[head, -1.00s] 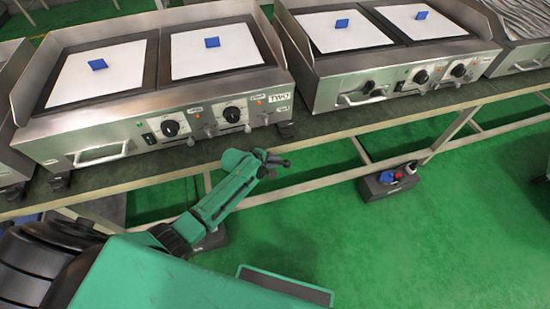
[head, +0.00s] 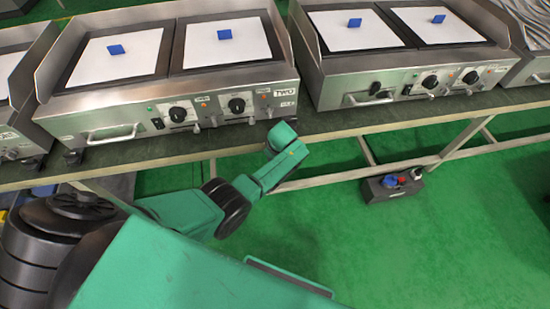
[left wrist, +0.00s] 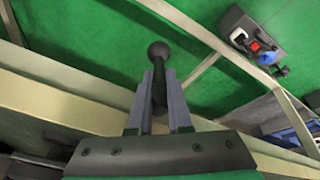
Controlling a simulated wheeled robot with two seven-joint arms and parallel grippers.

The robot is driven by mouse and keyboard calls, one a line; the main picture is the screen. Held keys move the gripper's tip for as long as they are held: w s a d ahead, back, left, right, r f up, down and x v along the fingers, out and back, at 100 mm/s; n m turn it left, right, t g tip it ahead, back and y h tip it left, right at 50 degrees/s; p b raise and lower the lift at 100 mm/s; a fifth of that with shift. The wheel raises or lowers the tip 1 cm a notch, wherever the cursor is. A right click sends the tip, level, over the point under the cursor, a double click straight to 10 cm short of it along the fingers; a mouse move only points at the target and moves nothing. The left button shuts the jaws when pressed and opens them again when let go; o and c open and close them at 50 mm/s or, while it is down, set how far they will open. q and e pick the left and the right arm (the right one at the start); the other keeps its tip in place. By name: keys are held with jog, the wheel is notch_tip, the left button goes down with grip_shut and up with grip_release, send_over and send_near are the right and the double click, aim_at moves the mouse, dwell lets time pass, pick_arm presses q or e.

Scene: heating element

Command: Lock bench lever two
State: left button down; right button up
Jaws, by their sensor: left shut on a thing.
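A black lever with a round ball knob (left wrist: 159,50) shows in the left wrist view. My left gripper (left wrist: 160,85) is shut on this lever, with a grey finger on each side of the shaft and the ball beyond the fingertips. In the head view my left wrist (head: 282,140) is at the bench's front edge, below the right end of the griddle labelled TWO (head: 270,104). It hides my fingers and the lever there. My right gripper is not in view.
The bench edge (head: 350,130) runs across in front of several griddles. A second griddle (head: 420,85) stands to the right. The green floor in front is clear.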

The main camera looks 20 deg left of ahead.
pick_arm(q)
jog(key=shift+g+y, duration=0.3)
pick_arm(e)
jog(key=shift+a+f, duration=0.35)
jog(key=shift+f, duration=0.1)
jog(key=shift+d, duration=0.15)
pick_arm(q)
jog(key=c, duration=1.1)
grip_release()
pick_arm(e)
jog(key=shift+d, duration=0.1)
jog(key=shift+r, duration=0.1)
pick_arm(q)
jog(key=shift+r, duration=0.25)
jog(key=p+v, duration=1.4)
jog(key=shift+s+d+p, duration=0.1)
jog(key=shift+s+p, duration=0.05)
jog(key=shift+p, duration=0.15)
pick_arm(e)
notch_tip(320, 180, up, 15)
